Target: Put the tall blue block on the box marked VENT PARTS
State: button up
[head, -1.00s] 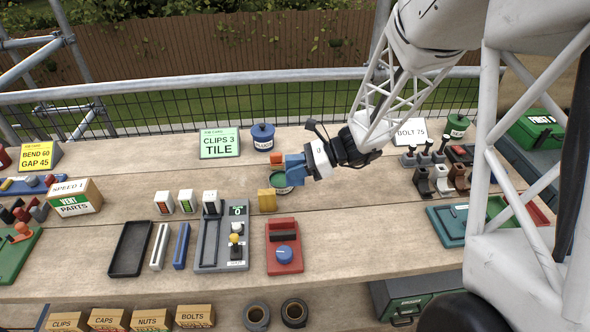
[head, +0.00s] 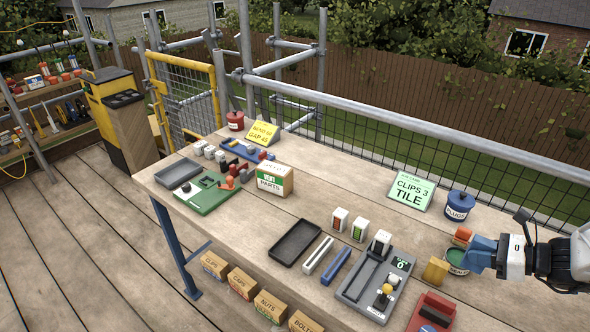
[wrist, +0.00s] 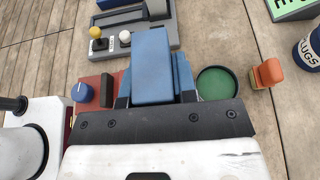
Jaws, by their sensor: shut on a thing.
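My gripper (head: 482,253) is shut on a blue block (wrist: 152,66), which fills the space between the jaws in the wrist view. In the head view the block is beside the green round tin, at the right of the bench; I cannot tell whether it touches the bench. The box marked VENT PARTS (head: 274,181) is a brown carton with a green and white label. It stands on the bench well to the left of my gripper, and its top looks clear.
Near my gripper are the green round tin (head: 457,261), a yellow block (head: 436,270), an orange block (head: 461,236) and a blue PLUGS pot (head: 459,205).

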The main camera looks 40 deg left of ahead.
jog(key=w+a+r+n+g, duration=0.1)
jog(key=w+a, duration=0.1)
jog(key=a, duration=1.2)
jog(key=w+a+r+n+g, duration=0.1)
jog(key=a+g, duration=0.1)
jog(key=a, duration=1.2)
jog(key=s+a+r+n+g, duration=0.1)
jog(key=s+a, duration=0.3)
jog(key=a, duration=0.8)
jog(key=s+a+r+n+g+h, duration=0.1)
jog(key=s+a, duration=0.3)
jog(key=a, duration=0.8)
jog(key=shift+s+a+r, duration=0.3)
jog(key=shift+a+r, duration=0.05)
jog(key=shift+a, duration=0.05)
jog(key=w+a, duration=0.3)
jog(key=a, duration=0.1)
jog(key=w+a+f, duration=0.1)
jog(key=w+a, duration=0.2)
jog(key=a, duration=0.1)
jog(key=w+a, duration=0.4)
jog(key=shift+a+f, duration=0.2)
jog(key=shift+f, duration=0.05)
